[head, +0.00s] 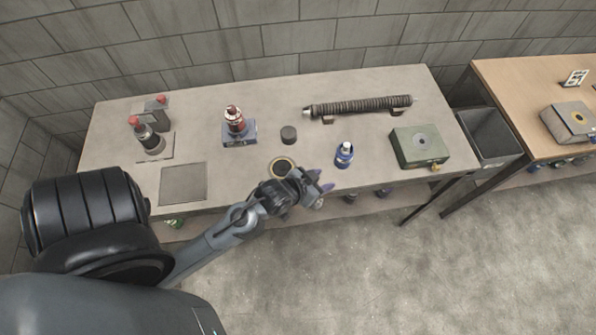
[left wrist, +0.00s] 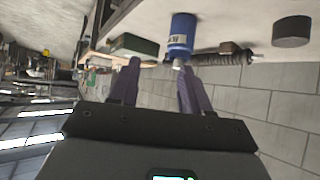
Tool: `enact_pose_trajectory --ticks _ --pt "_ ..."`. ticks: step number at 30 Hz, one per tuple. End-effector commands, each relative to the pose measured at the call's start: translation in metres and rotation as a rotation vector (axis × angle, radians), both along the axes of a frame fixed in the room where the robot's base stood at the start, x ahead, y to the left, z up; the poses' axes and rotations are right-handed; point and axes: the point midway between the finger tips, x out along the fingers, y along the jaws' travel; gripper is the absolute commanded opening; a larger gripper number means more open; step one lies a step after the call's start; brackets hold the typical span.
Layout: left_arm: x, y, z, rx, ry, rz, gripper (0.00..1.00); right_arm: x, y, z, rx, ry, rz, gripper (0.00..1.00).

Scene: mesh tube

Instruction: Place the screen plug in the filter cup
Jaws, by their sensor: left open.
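Nearer the front edge is a round dark piece with a gold rim (head: 282,167), partly covered by my left wrist. I cannot tell for sure which of these is the screen plug and which the filter cup. My left gripper (head: 320,181) is open and empty at the table's front edge, right of the gold-rimmed piece and left of a blue bottle (head: 344,155). Its fingers (left wrist: 156,72) show apart in the left wrist view. My right gripper is not in view.
A ribbed dark tube (head: 360,106) lies on supports at the back. A flat grey plate (head: 184,182) lies front left. A dark bin (head: 488,137) stands between the tables.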

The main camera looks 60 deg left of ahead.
Motion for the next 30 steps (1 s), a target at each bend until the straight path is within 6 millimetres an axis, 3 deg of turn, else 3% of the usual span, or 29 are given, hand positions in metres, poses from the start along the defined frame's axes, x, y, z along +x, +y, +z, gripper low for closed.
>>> enact_pose_trajectory --ticks 6,13,18,30 --pt "-0.063 -0.042 -0.005 0.009 0.337 -0.154 0.47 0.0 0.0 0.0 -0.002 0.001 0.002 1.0" --pt "-0.116 -0.059 -0.003 0.039 0.569 -0.238 0.47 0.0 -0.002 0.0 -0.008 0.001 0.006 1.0" --pt "-0.127 -0.061 -0.001 0.046 0.614 -0.251 0.47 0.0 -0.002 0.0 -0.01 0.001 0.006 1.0" --pt "-0.127 -0.061 0.008 0.046 0.614 -0.251 0.47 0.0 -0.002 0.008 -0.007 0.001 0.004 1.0"
